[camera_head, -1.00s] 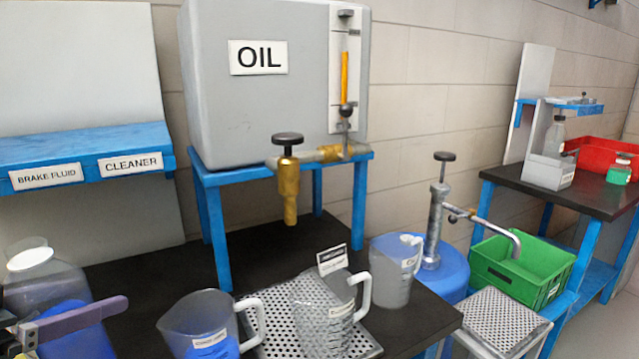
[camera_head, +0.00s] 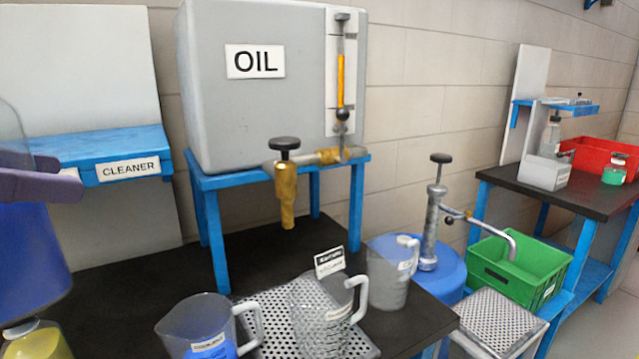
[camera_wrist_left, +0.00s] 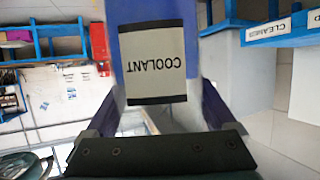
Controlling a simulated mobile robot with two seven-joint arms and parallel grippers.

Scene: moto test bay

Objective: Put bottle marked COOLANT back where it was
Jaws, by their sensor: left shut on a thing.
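The COOLANT bottle (camera_head: 28,255), clear with blue liquid, is at the left edge of the head view, partly cut off. My left gripper (camera_head: 55,180) is shut on it and holds it raised in front of the blue shelf (camera_head: 125,143). In the left wrist view, the bottle (camera_wrist_left: 155,40) sits between the purple fingers (camera_wrist_left: 155,112), its COOLANT label upside down in the picture. The shelf's CLEANER label is readable; the label left of it is mostly hidden behind the bottle and gripper. My right gripper is not in view.
A bottle with yellow contents (camera_head: 38,340) stands below the raised bottle. A jug with blue liquid (camera_head: 205,325) and other jugs stand around a perforated tray (camera_head: 270,315). The OIL tank (camera_head: 255,110) stands on a blue frame. Dark bench top (camera_head: 130,290) is bare between.

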